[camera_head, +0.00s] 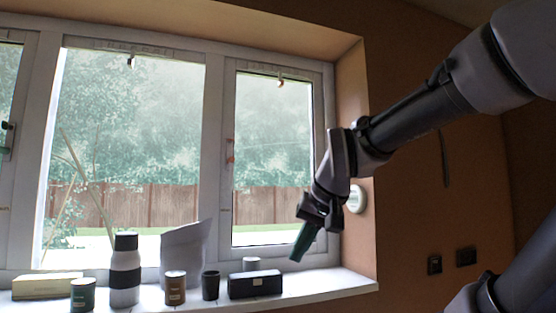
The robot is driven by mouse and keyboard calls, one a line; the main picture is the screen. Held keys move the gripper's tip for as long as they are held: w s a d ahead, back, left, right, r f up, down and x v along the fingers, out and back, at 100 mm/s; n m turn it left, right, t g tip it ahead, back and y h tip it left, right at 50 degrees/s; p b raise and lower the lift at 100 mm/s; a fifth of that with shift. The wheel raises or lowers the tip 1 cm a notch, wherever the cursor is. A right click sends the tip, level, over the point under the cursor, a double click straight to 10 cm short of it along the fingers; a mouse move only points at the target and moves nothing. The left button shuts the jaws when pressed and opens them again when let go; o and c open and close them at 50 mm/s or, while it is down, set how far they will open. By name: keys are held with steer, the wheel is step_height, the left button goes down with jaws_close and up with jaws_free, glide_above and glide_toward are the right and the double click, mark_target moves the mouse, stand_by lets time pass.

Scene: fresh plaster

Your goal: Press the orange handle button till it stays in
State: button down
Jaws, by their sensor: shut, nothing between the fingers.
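My gripper (299,257) hangs from the arm in front of the right window pane, its dark green fingers together and pointing down-left, with nothing seen between them. A pale, orange-tinted window handle (229,151) sits upright on the frame left of the right pane. It is small, and I cannot make out a button on it or whether one is in or out. My gripper is to the right of and below this handle in the picture, apart from it.
The white sill (325,283) bears a dark box (255,284), a black cup (210,285), a brown tin (175,288), a bottle (125,260), a grey pitcher (184,252) and a green tin (82,295). A round white device (356,199) is on the right wall, behind my arm.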

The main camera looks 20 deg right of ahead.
mark_target(232, 159)
stand_by(0.5)
steer(key=w+a+r+m+t+y, duration=0.1)
steer(key=w+r+m+y, duration=0.1)
steer(key=w+r, duration=0.6)
steer(key=w+a+r+m+t+y, duration=0.1)
steer(key=w+r+m, duration=0.3)
steer(key=w+r, duration=0.5)
steer(key=w+a+r+m+y, duration=0.2)
steer(key=w+r, duration=0.6)
steer(key=w, duration=1.1)
steer(key=shift+w+a+r+m+t+y, duration=0.2)
steer(key=shift+a+m+t+y, duration=0.2)
steer(key=shift+m+y, duration=0.35)
steer(key=w, duration=0.8)
steer(key=shift+w, duration=0.4)
steer(key=shift+w, duration=0.4)
